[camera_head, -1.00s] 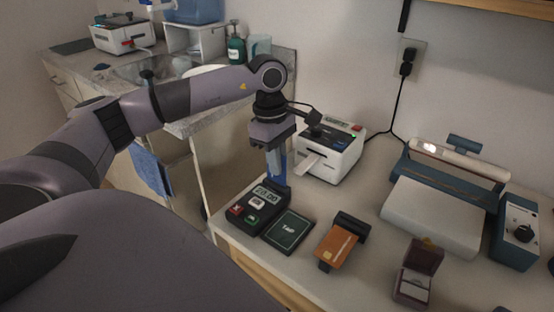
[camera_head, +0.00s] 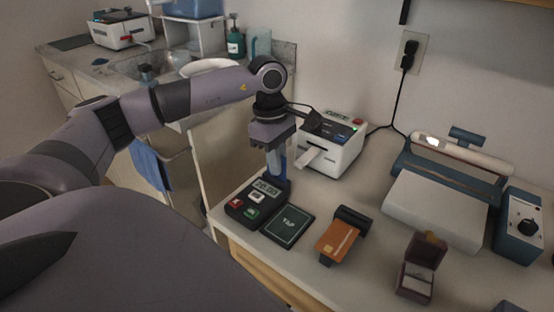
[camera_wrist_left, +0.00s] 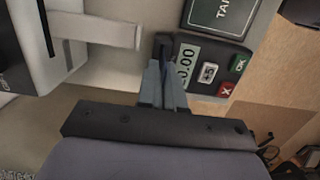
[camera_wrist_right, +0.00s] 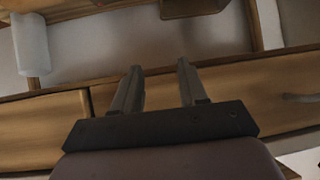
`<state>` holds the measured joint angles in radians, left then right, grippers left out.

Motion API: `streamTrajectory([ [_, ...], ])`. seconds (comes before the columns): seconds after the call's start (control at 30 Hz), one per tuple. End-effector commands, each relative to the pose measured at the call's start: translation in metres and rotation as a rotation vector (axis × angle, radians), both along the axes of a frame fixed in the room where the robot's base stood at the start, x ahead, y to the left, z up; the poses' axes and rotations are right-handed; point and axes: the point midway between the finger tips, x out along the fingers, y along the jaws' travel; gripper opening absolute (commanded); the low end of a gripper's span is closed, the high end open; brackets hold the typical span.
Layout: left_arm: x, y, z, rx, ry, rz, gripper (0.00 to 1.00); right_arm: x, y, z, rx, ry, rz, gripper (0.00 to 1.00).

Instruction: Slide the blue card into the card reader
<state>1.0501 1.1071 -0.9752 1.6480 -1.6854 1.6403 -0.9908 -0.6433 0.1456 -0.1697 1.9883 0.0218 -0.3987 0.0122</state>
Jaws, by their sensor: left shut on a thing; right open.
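The card reader (camera_head: 250,212) is a dark terminal with a lit display and red, white and green keys, near the table's left edge. It also shows in the left wrist view (camera_wrist_left: 213,66). My left gripper (camera_head: 277,176) points down at the reader's back end, shut on the blue card (camera_head: 283,163). Only a narrow blue strip of the card shows between the fingers. In the left wrist view the fingers (camera_wrist_left: 163,82) meet close to the reader's dark back end; how deep the card sits is hidden. My right gripper (camera_wrist_right: 159,70) is open and empty.
An orange card (camera_head: 338,238) rests on a dark stand. A white printer (camera_head: 335,148) with a paper strip stands behind. A ring box (camera_head: 418,270) and blue-based device (camera_head: 448,180) are at right.

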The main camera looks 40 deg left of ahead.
Motion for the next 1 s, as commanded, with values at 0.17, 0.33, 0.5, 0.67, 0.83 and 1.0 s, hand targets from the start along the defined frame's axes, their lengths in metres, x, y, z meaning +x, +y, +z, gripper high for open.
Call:
streamTrajectory([
  [0.17, 0.0, 0.0, -0.005, 0.0, 0.0, 0.0, 0.0, 0.0, 0.001, -0.003, 0.001, -0.001, 0.001, 0.43],
  [0.33, 0.0, 0.0, -0.008, 0.0, 0.0, 0.0, 0.0, 0.0, 0.001, -0.005, 0.001, -0.001, 0.001, 0.43],
  [0.5, 0.0, 0.0, -0.011, 0.0, 0.0, 0.0, 0.0, 0.0, 0.001, -0.007, 0.001, -0.001, 0.001, 0.43],
  [0.67, 0.0, 0.0, -0.012, 0.0, 0.0, 0.0, 0.0, 0.0, 0.001, -0.008, 0.002, -0.001, 0.0, 0.43],
  [0.83, 0.0, 0.0, -0.012, 0.0, 0.0, 0.0, 0.0, 0.0, 0.001, -0.008, 0.002, -0.001, 0.0, 0.43],
  [1.0, 0.0, 0.0, -0.012, 0.0, 0.0, 0.0, 0.0, 0.0, 0.001, -0.008, 0.002, -0.001, 0.0, 0.43],
])
